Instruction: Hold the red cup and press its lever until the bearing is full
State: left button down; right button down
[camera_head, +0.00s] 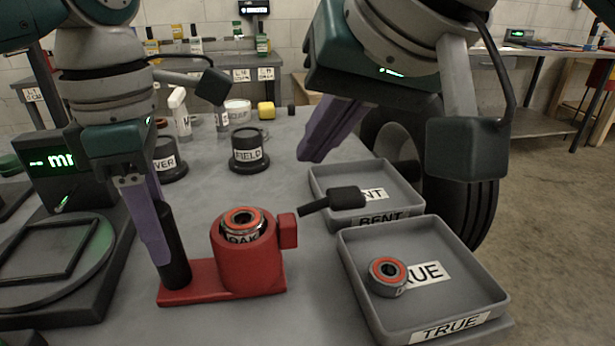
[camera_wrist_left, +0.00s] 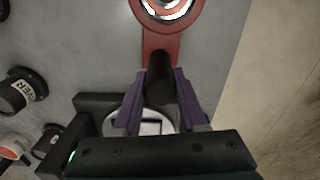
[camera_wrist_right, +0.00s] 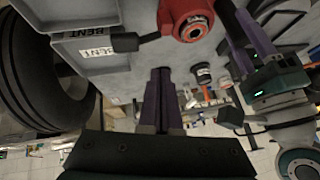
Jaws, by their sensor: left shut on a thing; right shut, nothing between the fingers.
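The red cup (camera_head: 252,262) stands on its red base on the table, with a bearing (camera_head: 242,222) with an orange-red ring seated in its top. Its lever (camera_head: 345,197), with a black grip, sticks out to the right over the BENT tray. My left gripper (camera_head: 163,262) is shut on the black upright handle (camera_head: 178,255) at the left end of the base; the left wrist view also shows this handle (camera_wrist_left: 160,80) between the fingers. My right gripper (camera_head: 308,158) is shut and empty, behind and above the lever, apart from it. The bearing's fill cannot be read.
The TRUE tray (camera_head: 425,330) holds another bearing (camera_head: 387,277). The BENT tray (camera_head: 408,178) lies behind it, beside a dark tyre (camera_head: 485,215). A dark device with a round plate (camera_head: 100,250) stands at left. Labelled dark pots (camera_head: 248,150) stand at the back.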

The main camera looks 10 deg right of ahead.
jog(key=shift+a+r, duration=0.2)
jog(key=shift+r, duration=0.4)
jog(key=shift+a+r, duration=0.15)
jog(key=shift+r, duration=0.4)
pick_arm(q)
jog(key=shift+c, duration=1.9)
grip_release()
jog(key=shift+r, duration=0.1)
